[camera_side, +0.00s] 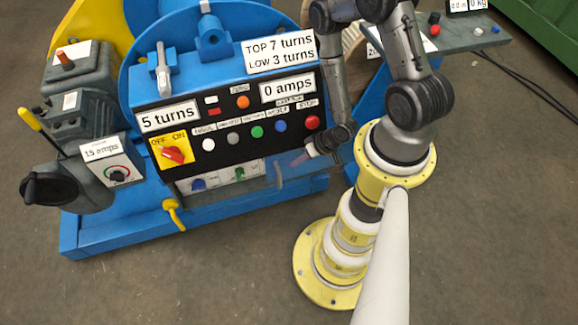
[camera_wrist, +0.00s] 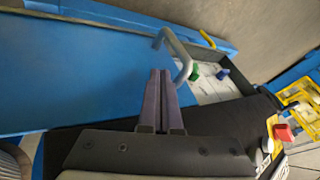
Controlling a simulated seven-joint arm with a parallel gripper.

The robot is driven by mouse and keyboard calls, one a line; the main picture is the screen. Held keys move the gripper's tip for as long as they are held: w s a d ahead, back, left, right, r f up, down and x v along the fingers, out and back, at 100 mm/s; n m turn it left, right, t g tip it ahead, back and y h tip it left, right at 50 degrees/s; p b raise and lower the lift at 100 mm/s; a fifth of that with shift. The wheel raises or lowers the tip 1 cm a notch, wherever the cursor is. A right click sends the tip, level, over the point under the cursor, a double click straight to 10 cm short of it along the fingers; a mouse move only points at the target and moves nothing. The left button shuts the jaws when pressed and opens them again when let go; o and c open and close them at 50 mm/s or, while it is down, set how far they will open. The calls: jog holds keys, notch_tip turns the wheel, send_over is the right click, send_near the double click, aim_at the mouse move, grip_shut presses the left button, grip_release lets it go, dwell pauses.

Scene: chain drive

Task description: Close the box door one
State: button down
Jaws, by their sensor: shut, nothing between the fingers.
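The box (camera_side: 215,183) is a pale recess low on the machine's front, under the black control panel. Its inside shows, with a blue and a green switch; it also shows in the wrist view (camera_wrist: 210,88). A curved grey-blue handle (camera_side: 279,174) stands out at its right end; in the wrist view the handle (camera_wrist: 183,58) arches beside the switches. The door panel itself is hard to make out. My gripper (camera_side: 300,158) is shut and empty. In the wrist view its purple fingers (camera_wrist: 159,72) are close to the handle; I cannot tell whether they touch it.
The black control panel (camera_side: 205,146) with buttons is just above the box. A yellow hook-shaped part (camera_side: 174,214) hangs at the front left. Grey floor in front is clear.

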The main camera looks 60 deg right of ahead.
jog(key=shift+w+a+f, duration=0.15)
jog(key=shift+w+a, duration=0.3)
jog(key=shift+a, duration=0.25)
jog(key=shift+w+a+f, duration=0.1)
jog(key=shift+w+a, duration=0.35)
jog(key=shift+a, duration=0.2)
jog(key=w+a, duration=2.2)
jog(key=shift+w+a, duration=0.35)
jog(key=shift+a, duration=0.05)
jog(key=shift+a, duration=0.1)
